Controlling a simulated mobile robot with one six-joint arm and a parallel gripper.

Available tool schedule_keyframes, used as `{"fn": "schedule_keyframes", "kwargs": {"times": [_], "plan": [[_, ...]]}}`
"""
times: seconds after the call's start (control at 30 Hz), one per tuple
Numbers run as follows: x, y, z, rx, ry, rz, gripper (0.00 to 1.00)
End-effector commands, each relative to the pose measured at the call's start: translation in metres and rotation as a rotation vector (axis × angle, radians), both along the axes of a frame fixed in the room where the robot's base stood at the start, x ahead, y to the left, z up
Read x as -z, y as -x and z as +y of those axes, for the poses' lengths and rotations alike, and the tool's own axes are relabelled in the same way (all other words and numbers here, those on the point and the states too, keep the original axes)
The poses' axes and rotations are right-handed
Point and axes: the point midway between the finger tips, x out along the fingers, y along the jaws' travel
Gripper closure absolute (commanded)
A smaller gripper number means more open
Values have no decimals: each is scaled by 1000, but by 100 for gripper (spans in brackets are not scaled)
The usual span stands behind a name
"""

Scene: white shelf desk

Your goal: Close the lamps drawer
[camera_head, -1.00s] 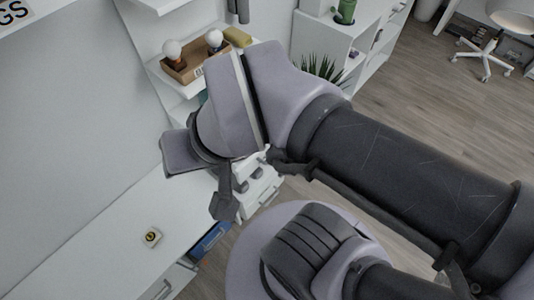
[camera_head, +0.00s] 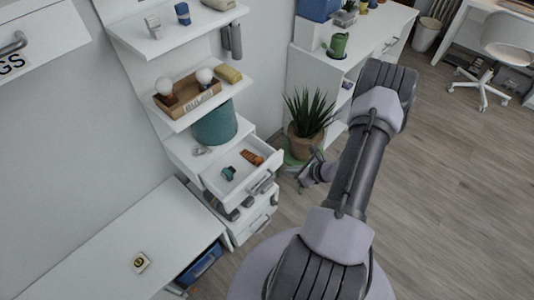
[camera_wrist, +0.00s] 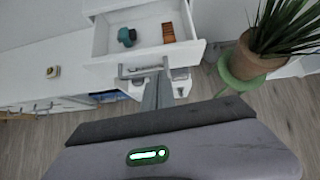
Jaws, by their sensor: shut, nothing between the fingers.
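A white drawer (camera_head: 214,186) stands pulled out in the small shelf unit. A teal item (camera_head: 228,173) and an orange-brown item (camera_head: 252,157) lie in it. Its label is not readable, so I cannot confirm its name. The drawer also shows at the top of the wrist view (camera_wrist: 103,40), with its grey bar handle (camera_wrist: 143,71) on the front. My gripper (camera_head: 306,178) is to the right of the drawer front in the head view. In the wrist view my gripper (camera_wrist: 160,85) is shut and empty, its tips near the handle; contact cannot be told.
A potted plant (camera_head: 307,115) stands close to the right of the drawer. A box of bulbs (camera_head: 188,97) and a teal round container (camera_head: 215,122) are on the shelves above. Below is another white drawer front (camera_head: 255,222). The desk top (camera_head: 95,250) is mostly clear.

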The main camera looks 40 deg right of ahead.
Motion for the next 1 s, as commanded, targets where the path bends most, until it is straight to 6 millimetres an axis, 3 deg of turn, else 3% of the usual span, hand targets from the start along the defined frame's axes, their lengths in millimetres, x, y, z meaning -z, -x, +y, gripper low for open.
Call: {"fn": "schedule_keyframes", "kwargs": {"times": [0.07, 0.17, 0.6, 0.8, 1.0], "plan": [[16, 11, -3, 55, -23, 12, 100], [27, 7, -4, 67, -27, 15, 100], [93, -59, 3, 61, -27, 13, 100], [90, -90, 5, 61, -26, 13, 100], [88, -98, 5, 64, -27, 14, 100]]}}
